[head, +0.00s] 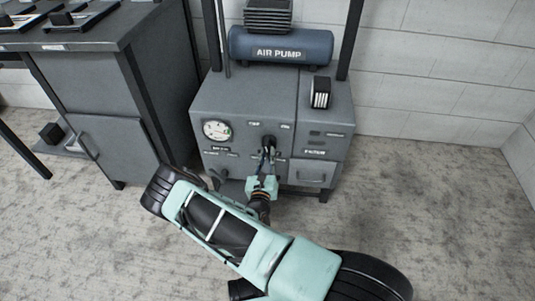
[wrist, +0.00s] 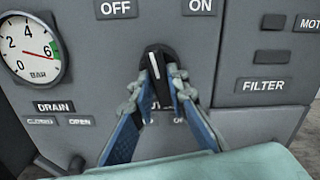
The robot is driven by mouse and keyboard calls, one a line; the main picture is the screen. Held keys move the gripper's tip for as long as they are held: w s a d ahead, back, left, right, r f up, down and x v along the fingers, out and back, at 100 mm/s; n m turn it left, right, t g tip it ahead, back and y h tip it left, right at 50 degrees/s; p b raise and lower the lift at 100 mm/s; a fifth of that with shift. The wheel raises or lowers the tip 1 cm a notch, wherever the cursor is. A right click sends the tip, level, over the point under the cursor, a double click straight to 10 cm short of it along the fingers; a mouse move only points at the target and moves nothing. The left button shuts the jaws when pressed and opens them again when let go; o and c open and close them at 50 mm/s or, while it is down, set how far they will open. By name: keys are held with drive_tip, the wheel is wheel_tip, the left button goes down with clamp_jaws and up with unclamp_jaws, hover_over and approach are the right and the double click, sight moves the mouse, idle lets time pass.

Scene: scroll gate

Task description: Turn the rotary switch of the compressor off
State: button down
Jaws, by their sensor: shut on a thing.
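The compressor (head: 235,100) is a grey cabinet with a blue air pump tank (head: 280,47) on top. Its rotary switch (wrist: 153,58) is a black knob with a white mark, set below and between the OFF label (wrist: 116,9) and the ON label (wrist: 199,6). The white mark points nearly straight up. My gripper (wrist: 163,75) is shut on the knob, one finger on each side; the fingers hide its lower part. In the head view my gripper (head: 268,153) reaches the panel from the front.
A pressure gauge (wrist: 31,50) is left of the switch, its needle near 6. Drain labels (wrist: 54,107) are below it, and a filter label (wrist: 263,85) is to the right. A grey workbench (head: 110,100) stands left of the compressor. The floor to the right (head: 430,190) is clear.

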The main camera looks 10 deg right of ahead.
drive_tip(key=shift+n+p, duration=0.55)
drive_tip(key=shift+n, duration=1.55)
drive_tip(key=c, duration=1.9)
unclamp_jaws()
wheel_tip(320, 180, up, 10)
